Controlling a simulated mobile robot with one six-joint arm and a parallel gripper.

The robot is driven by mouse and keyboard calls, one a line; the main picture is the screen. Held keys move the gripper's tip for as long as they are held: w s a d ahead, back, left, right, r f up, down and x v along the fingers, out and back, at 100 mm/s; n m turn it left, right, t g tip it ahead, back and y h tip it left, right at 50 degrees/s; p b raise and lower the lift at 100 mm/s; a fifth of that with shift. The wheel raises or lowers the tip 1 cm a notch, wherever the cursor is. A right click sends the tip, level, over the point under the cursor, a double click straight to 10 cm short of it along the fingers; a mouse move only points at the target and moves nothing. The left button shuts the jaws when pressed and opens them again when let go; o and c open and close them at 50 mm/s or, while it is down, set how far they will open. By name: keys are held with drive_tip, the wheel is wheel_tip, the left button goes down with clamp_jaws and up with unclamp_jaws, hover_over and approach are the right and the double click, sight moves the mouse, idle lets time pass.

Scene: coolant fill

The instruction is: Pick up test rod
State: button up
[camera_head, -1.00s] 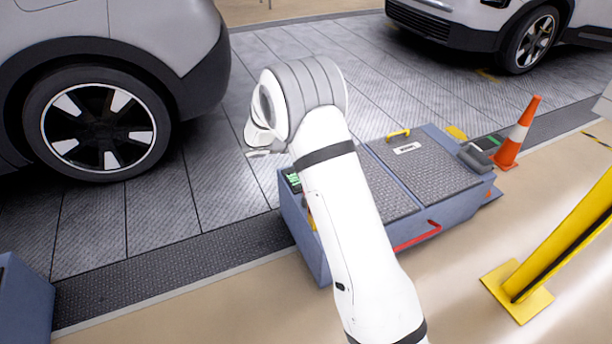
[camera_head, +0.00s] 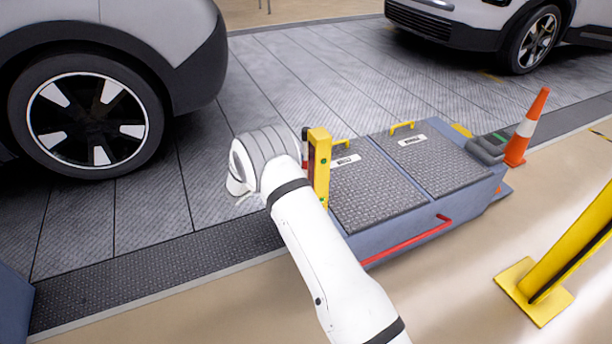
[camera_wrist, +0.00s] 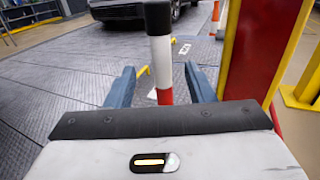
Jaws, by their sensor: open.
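The test rod (camera_wrist: 161,55) stands upright in the wrist view, with a black top, a white band and a red part below. In the head view its dark top (camera_head: 305,134) shows beside a yellow post, and its lower part is hidden by my arm. My gripper (camera_wrist: 160,80) is open, with one blue finger on each side of the rod in the wrist view. I see no finger touching it. The rod's lower end is hidden behind the gripper body. In the head view my arm hides the fingers.
A yellow post (camera_head: 320,160) with a red face stands close to the rod, right of my gripper in the wrist view. The blue-grey bench (camera_head: 405,232) has dark lids and yellow handles. An orange cone (camera_head: 526,130) and a yellow barrier (camera_head: 570,250) stand right. A car (camera_head: 100,90) is left.

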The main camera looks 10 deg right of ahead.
sight(306, 148)
drive_tip(key=b+x, duration=0.1)
drive_tip(key=x, duration=0.1)
drive_tip(key=b+x, duration=0.1)
drive_tip(key=x, duration=0.2)
drive_tip(key=f+b+x, duration=0.1)
drive_tip(key=x, duration=0.2)
drive_tip(key=shift+s+f, duration=0.1)
clamp_jaws()
idle(0.4)
